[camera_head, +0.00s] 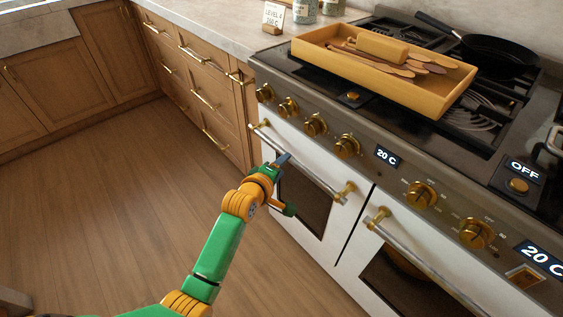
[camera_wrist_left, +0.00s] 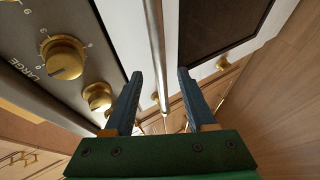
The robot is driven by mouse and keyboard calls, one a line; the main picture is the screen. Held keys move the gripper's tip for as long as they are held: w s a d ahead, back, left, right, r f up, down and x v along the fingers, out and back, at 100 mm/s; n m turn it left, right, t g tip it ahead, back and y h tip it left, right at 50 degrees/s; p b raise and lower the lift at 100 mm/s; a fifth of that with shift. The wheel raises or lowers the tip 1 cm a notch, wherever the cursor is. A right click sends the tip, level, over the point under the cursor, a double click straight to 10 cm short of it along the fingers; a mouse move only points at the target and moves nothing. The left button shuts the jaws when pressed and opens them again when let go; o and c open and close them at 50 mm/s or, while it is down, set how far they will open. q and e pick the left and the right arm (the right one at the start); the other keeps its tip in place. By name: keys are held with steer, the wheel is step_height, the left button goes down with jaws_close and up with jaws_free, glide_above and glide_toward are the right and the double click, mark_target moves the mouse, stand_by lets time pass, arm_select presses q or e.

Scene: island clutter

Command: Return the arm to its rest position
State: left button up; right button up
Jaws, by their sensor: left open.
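My left gripper (camera_head: 284,178) is in front of the left oven door, with its arm reaching in from the bottom left. It also shows in the left wrist view (camera_wrist_left: 158,92), where its two dark fingers are open. The left oven's handle bar (camera_head: 300,163) runs close to the fingers. In the wrist view the handle bar (camera_wrist_left: 155,45) passes between the fingers in the picture; I cannot tell whether they touch it. The left oven door (camera_head: 306,200) looks shut. My right gripper is not in view.
A yellow tray (camera_head: 345,66) with wooden utensils stands on the stove top. A black pan (camera_head: 500,52) sits behind it. Brass knobs (camera_head: 347,146) line the stove front. Wooden drawers (camera_head: 205,95) stand to the left. The wooden floor (camera_head: 110,200) is clear.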

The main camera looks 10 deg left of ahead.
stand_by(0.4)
arm_select(q)
steer(key=s+a+f+m+g+y, duration=0.15)
steer(key=s+f+m+g, duration=0.3)
steer(key=s+f, duration=0.9)
steer(key=s+a+f+m+g, duration=0.25)
steer(key=s+f+m, duration=0.35)
steer(key=s+f, duration=0.8)
steer(key=s+a+f+m+g, duration=0.1)
steer(key=s+f+m+g, duration=0.1)
steer(key=s+f, duration=0.35)
steer(key=s+a+f+m+g, duration=0.1)
steer(key=s+f+m+g, duration=0.15)
steer(key=s, duration=0.55)
steer(key=s+a+r+m+p, duration=0.1)
steer(key=s+r+p, duration=0.2)
steer(key=r+p, duration=0.9)
steer(key=shift+s+y, duration=0.3)
steer(key=shift+y, duration=0.05)
